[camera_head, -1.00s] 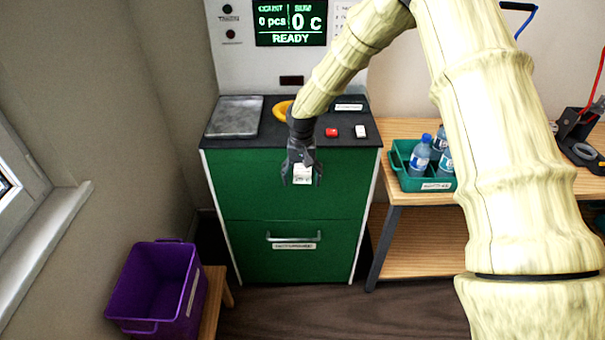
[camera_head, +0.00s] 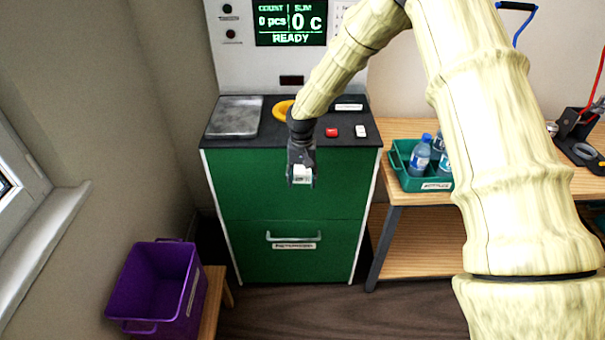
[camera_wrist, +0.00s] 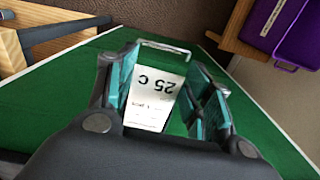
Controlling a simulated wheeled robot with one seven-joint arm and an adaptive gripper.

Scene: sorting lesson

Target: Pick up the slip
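The slip (camera_wrist: 152,100) is a small white paper marked "25 C", which reads upside down in the wrist view. In the head view the slip (camera_head: 302,174) shows small and pale in front of the green cabinet's upper panel. My gripper (camera_head: 302,178) points down there, with a dark finger close on each side of the slip. The slip's lower end lies close to the gripper's palm.
The green cabinet (camera_head: 232,190) has a metal drawer handle (camera_head: 293,237). A purple bin (camera_head: 125,280) stands at lower left. A green bottle tray (camera_head: 405,180) is on the wooden table at right.

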